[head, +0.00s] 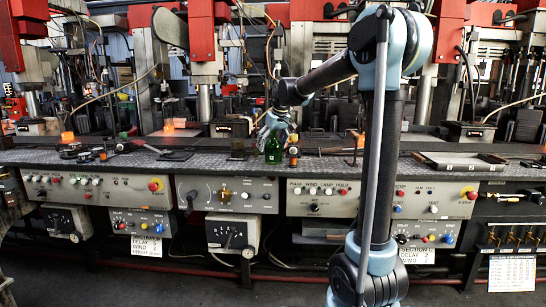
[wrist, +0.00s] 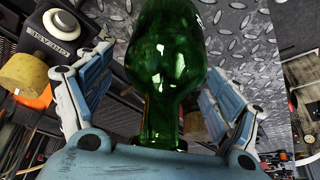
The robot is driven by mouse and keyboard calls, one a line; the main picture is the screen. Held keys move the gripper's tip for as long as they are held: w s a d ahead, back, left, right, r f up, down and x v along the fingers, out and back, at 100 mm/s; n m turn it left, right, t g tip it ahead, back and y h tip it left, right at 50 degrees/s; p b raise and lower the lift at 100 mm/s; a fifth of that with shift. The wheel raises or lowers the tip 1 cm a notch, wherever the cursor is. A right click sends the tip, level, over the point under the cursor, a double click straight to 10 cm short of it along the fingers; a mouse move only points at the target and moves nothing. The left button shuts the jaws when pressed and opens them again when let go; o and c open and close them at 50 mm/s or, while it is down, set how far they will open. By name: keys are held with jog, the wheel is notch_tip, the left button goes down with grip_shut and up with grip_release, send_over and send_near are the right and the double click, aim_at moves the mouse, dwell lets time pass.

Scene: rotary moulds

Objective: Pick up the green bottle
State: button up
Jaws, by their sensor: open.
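The green bottle (head: 274,150) stands upright on the metal bench top, near the middle of the head view. In the wrist view the green glass bottle (wrist: 165,65) fills the centre, between the two fingers. My gripper (head: 274,122) is at the upper part of the bottle in the head view and hides its top. In the wrist view the fingers of my gripper (wrist: 150,90) are spread on both sides of the bottle, with gaps visible. The gripper is open.
A small orange-brown object (head: 294,155) stands just right of the bottle. A shallow tray (head: 460,161) lies further right. Red-and-grey machines (head: 205,60) stand behind the bench, and control panels (head: 225,194) line its front.

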jog(key=c, duration=1.4)
